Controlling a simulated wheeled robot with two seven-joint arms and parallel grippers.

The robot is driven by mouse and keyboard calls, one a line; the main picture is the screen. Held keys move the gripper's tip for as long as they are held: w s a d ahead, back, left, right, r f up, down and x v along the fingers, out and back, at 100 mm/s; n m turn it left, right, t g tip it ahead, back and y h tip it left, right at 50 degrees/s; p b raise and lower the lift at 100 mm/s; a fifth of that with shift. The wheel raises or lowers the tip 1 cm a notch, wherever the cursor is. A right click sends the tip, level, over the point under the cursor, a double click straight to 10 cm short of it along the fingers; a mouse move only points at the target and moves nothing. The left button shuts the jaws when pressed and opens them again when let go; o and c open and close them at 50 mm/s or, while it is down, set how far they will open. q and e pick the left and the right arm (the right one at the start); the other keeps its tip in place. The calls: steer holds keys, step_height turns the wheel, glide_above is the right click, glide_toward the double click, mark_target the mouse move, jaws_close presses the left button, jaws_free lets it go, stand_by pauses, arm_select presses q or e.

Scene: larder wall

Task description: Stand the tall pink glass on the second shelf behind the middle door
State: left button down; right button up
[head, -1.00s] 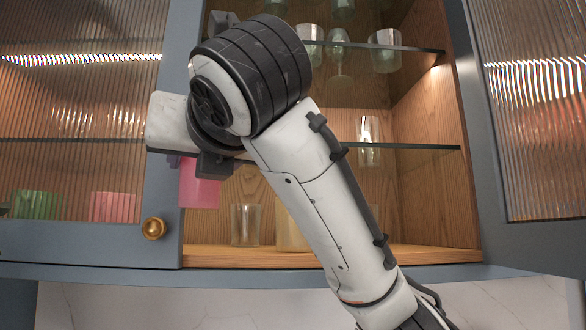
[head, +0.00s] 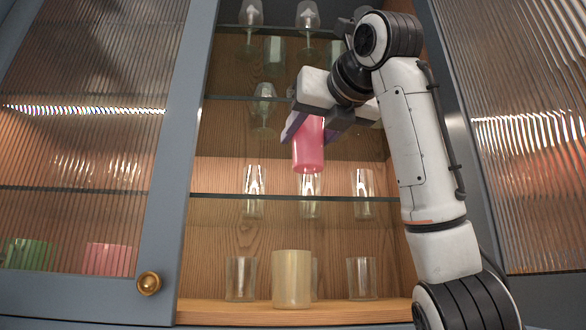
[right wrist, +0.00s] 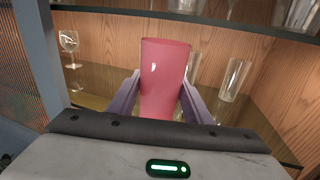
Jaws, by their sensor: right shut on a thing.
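The tall pink glass (head: 308,152) is upright in the open middle cabinet bay, with its base above the second shelf (head: 336,198), a thin glass board. My right gripper (head: 318,126) is shut on it, its purple fingers on either side. In the right wrist view the pink glass (right wrist: 164,72) stands upright between the fingers of the gripper (right wrist: 160,100). In the head view a clear glass (head: 310,200) shows below the pink one, partly hidden by it. My left gripper is not in view.
Clear glasses stand on the second shelf at left (head: 253,185) and right (head: 362,193). A beige tumbler (head: 291,280) and clear tumblers stand on the wooden floor. Another glass shelf (head: 228,98) is above. Ribbed glass doors flank the bay, the left with a brass knob (head: 149,283).

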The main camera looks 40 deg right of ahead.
steer(key=shift+w+d+f+p, duration=0.25)
steer(key=shift+w+d+f, duration=0.35)
steer(key=shift+w, duration=0.65)
steer(key=shift+w+d+f+p, duration=0.3)
steer(key=shift+w+d+f, duration=0.25)
steer(key=shift+w, duration=0.75)
steer(key=shift+w+d+f+p, duration=0.25)
steer(key=shift+w+d+f, duration=0.3)
steer(key=shift+w, duration=0.7)
steer(key=shift+f, duration=0.1)
steer(key=shift+f, duration=0.15)
steer(key=o, duration=1.4)
steer(key=shift+c, duration=0.2)
